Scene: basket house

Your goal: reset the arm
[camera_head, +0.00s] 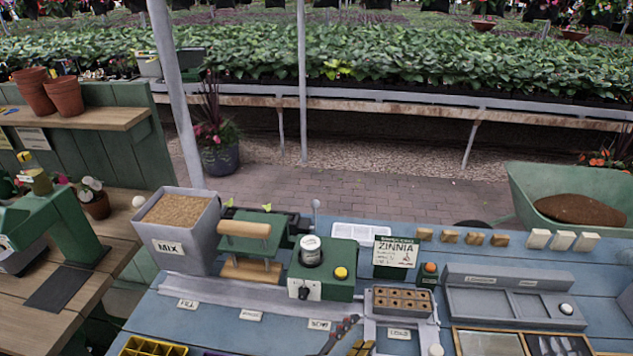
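My gripper and arm are not in view, so I cannot see how the gripper stands or whether it holds anything. In the head view a blue plank workbench (240,333) spreads across the front. On it stand a grey bin labelled MIX (176,246) filled with brown mix, and a green press with a wooden handle (250,243). A green box with a yellow button and a black knob (322,284) stands beside the press. A brown block with several holes (402,302) sits in front of a ZINNIA sign (396,254).
A grey compartment tray (514,297) and a row of small brown and white blocks (505,238) occupy the right side. A yellow tray (152,346) is cut off at the bottom. A wooden side table with a green machine (62,225) is at left. A green wheelbarrow (537,184) stands behind.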

